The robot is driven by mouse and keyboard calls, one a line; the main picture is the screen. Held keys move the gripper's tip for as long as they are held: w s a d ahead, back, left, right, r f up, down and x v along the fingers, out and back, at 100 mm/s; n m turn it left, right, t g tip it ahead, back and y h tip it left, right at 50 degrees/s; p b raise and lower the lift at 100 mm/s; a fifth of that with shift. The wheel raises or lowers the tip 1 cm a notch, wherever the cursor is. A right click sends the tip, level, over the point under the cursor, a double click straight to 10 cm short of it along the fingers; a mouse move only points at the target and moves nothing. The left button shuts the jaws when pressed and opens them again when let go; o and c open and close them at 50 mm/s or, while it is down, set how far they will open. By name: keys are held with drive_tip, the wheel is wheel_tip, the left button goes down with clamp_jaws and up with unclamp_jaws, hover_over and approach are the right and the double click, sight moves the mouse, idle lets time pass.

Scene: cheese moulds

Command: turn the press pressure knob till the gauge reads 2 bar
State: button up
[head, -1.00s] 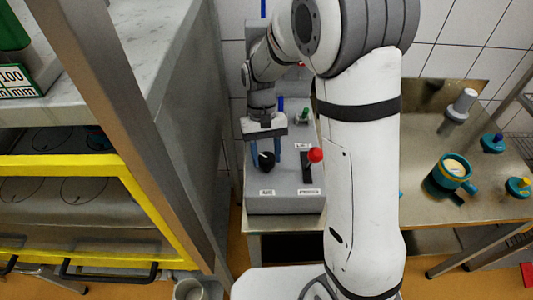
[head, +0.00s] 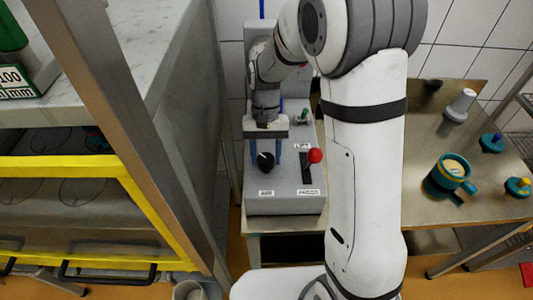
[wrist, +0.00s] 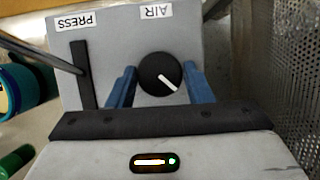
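The black round knob (head: 265,163) with a white pointer line is on the grey press box (head: 285,205). In the wrist view, the knob (wrist: 153,69) sits below the AIR label (wrist: 153,12), its pointer slanting to the lower right. My gripper (wrist: 160,73) has its two blue fingers on either side of the knob. A small gap shows between the knob and each finger, so it looks open around the knob. No gauge dial or reading can be made out in either view.
A lever with a red ball (head: 315,156) stands just right of the knob, by the PRESS label (wrist: 74,20). A green knob (head: 304,116) is behind. A teal mould (head: 443,184) stands on the steel table. A yellow-framed cabinet (head: 130,165) is left.

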drive_tip(key=o, duration=0.4)
drive_tip(key=b+v, duration=0.1)
drive_tip(key=v, duration=0.7)
drive_tip(key=shift+s+f, duration=0.15)
idle(0.3)
